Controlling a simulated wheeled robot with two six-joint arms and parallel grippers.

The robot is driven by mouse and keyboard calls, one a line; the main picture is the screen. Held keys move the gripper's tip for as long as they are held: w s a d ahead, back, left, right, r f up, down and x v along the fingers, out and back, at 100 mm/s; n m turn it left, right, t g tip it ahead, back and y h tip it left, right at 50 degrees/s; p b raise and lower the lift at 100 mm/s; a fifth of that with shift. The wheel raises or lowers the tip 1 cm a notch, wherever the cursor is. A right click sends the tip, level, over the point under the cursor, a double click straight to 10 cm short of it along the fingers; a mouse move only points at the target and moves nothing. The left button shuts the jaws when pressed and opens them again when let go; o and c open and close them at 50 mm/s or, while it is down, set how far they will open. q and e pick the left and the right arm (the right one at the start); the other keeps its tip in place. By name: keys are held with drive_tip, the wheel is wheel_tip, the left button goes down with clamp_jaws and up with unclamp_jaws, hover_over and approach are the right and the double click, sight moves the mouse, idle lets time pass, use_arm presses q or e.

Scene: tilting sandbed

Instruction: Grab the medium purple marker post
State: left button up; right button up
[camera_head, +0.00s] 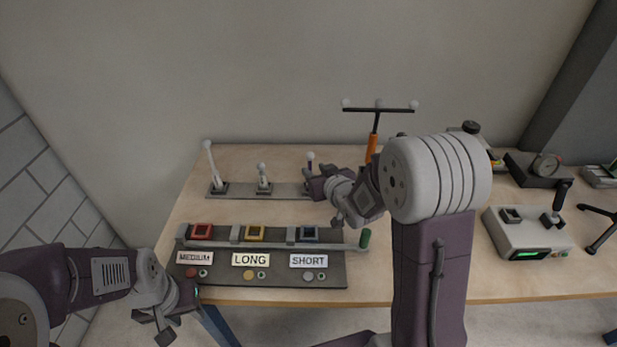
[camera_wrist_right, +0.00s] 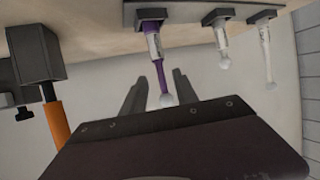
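The purple marker post (camera_wrist_right: 160,76) has a white ball top and a pale label sleeve near its base. It stands in the right socket of the grey rack (camera_head: 287,190), and its upper part shows in the head view (camera_head: 310,164). My right gripper (camera_wrist_right: 157,92) is open, with one finger on each side of the post in the wrist view. Gaps show, and I see no contact. In the head view that gripper hides the post's lower part. My left gripper (camera_head: 165,318) is low at the left, off the table front; its finger opening is unclear.
A tall white post (camera_head: 212,165) and a shorter white post (camera_head: 263,175) stand left of the purple one. A labelled button panel (camera_head: 270,275) lies in front. An orange-handled T-shaped tool (camera_head: 373,135) stands close right. A grey joystick box (camera_head: 525,235) is further right.

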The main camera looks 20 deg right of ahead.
drive_tip(key=shift+x, duration=0.95)
drive_tip(key=x, duration=0.5)
drive_tip(key=shift+w+a+f, duration=0.1)
drive_tip(key=shift+w+f, duration=0.05)
drive_tip(key=shift+f, duration=0.35)
drive_tip(key=shift+r, duration=0.1)
clamp_jaws()
